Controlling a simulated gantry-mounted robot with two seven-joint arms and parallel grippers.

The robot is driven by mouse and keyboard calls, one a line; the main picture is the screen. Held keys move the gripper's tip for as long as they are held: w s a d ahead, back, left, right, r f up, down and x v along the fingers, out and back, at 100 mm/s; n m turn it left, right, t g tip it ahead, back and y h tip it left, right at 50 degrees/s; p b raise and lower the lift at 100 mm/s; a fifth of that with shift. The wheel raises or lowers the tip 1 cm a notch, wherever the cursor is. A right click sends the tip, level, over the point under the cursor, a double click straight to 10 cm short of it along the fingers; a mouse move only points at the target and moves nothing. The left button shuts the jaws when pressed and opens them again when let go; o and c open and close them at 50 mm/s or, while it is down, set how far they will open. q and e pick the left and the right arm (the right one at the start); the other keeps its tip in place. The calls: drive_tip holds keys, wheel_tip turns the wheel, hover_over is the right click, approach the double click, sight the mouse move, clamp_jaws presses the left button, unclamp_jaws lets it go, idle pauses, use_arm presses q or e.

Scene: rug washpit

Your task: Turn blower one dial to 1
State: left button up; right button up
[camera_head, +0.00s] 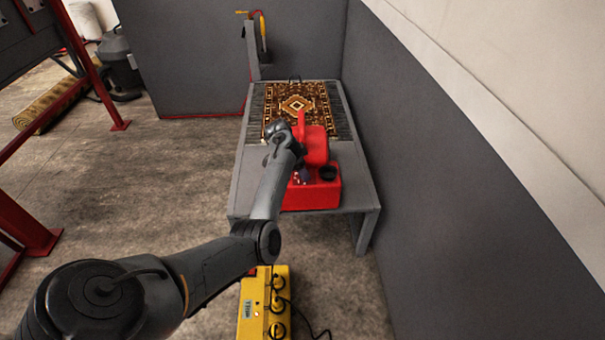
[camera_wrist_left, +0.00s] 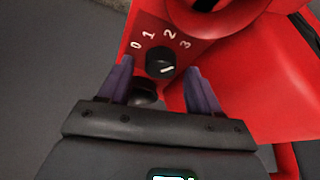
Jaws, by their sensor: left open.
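The red blower (camera_head: 318,150) sits at the near end of a grey table (camera_head: 352,172). In the left wrist view, its red panel (camera_wrist_left: 205,50) carries a black dial (camera_wrist_left: 160,62) with white labels 0, 1, 2 and 3 above it. A short white mark shows on the dial's lower right; I cannot tell exactly which label it matches. My right gripper is out of view.
A patterned rug (camera_head: 297,103) lies on the table behind the blower. A yellow box (camera_head: 262,300) with black knobs stands below the table's near end. A grey wall (camera_head: 450,220) runs close along the right. Open floor (camera_head: 120,190) lies to the left.

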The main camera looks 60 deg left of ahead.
use_arm(q)
drive_tip(key=shift+w+f, duration=0.1)
drive_tip(key=shift+f, duration=0.3)
